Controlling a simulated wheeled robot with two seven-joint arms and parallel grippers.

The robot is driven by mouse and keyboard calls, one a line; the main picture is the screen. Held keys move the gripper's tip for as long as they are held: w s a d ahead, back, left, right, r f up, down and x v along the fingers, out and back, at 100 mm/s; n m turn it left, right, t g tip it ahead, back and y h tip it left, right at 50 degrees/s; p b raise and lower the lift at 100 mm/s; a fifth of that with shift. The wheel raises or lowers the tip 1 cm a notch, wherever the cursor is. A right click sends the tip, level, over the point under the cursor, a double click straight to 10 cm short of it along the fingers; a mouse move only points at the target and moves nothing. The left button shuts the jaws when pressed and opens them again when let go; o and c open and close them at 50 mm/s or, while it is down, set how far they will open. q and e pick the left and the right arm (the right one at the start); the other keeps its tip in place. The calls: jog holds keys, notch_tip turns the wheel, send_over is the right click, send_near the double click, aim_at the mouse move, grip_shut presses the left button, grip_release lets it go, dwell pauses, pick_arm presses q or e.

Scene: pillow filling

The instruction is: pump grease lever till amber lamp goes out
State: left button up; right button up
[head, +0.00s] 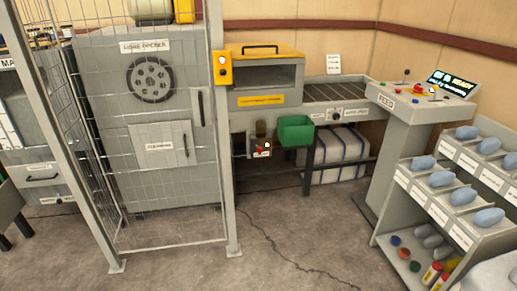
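A small unit with a red part (260,150) and a small white label sits low under the yellow-topped machine, left of the green bin. A dark brownish cylinder (260,129) is just above it. A small pale round spot (267,145) shows beside the red part. The unit is too small to tell for sure whether it is the grease lever, or which spot is the amber lamp.
A wire-mesh fence (160,235) with a grey post (220,170) stands left of the unit. A green bin (296,131) hangs to its right. A control desk (410,105) and a rack of blue items (410,215) stand at right. The cracked floor (270,240) in front is clear.

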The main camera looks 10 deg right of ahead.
jog(key=shift+c, duration=0.3)
grip_shut()
dwell(0.4)
dwell(1.1)
